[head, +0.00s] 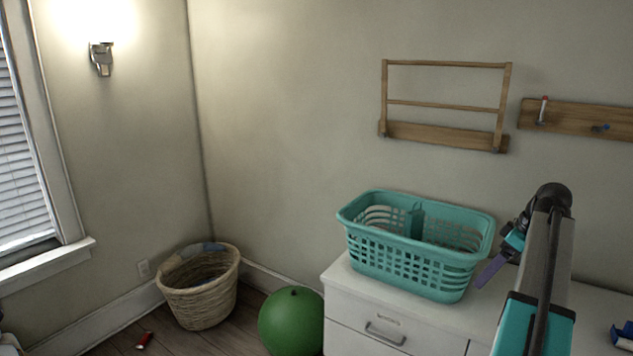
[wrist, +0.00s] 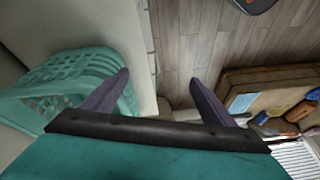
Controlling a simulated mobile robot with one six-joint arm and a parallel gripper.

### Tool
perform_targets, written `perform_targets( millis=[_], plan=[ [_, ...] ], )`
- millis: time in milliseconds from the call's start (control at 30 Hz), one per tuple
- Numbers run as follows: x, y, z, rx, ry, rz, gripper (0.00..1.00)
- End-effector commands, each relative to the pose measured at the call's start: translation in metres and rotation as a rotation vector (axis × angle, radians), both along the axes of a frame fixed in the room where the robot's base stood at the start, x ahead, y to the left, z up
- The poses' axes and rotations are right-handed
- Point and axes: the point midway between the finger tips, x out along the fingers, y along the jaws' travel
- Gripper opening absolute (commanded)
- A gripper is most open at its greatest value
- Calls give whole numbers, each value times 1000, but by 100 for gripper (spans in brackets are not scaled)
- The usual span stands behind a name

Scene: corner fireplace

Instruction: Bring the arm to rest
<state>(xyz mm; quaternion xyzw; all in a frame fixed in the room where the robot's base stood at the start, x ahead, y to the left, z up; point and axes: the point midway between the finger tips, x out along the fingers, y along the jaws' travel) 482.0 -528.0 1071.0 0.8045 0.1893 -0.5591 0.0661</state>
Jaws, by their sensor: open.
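My arm reaches up from the lower right in the head view and bends at a dark elbow. My gripper (head: 484,276) has purple fingers and hangs just right of the teal basket, above the white dresser; in this view a gap between them cannot be seen. In the wrist view my gripper (wrist: 158,78) is open, with its two purple fingers wide apart and nothing between them. The teal basket (wrist: 70,70) shows there behind the left finger. I cannot tell whether finger and basket touch.
The divided teal basket (head: 413,267) stands on the white dresser (head: 345,309). A green ball (head: 291,322) and a wicker basket (head: 200,304) are on the floor to the left. A wooden rack (head: 443,131) and a peg board (head: 577,119) hang on the wall.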

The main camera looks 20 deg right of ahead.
Motion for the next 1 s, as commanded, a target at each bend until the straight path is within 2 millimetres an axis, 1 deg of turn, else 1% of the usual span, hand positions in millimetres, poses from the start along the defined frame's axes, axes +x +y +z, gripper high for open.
perform_targets(
  millis=[33, 100, 167, 200, 267, 300, 467, 500, 733, 867, 1000],
  plan=[
    [15, 15, -17, 21, 13, 31, 79],
    [32, 35, -39, 46, 31, 67, 79],
    [44, 52, -58, 66, 48, 98, 79],
    [51, 64, -70, 80, 61, 117, 79],
    [62, 81, -89, 100, 80, 146, 79],
    [68, 94, -100, 110, 92, 165, 79],
    [87, 142, -149, 152, 144, 236, 79],
    [91, 155, -161, 160, 158, 253, 79],
    [103, 225, -228, 201, 242, 331, 79],
    [103, 265, -264, 219, 295, 363, 79],
    [98, 307, -302, 230, 355, 391, 79]
  ],
)
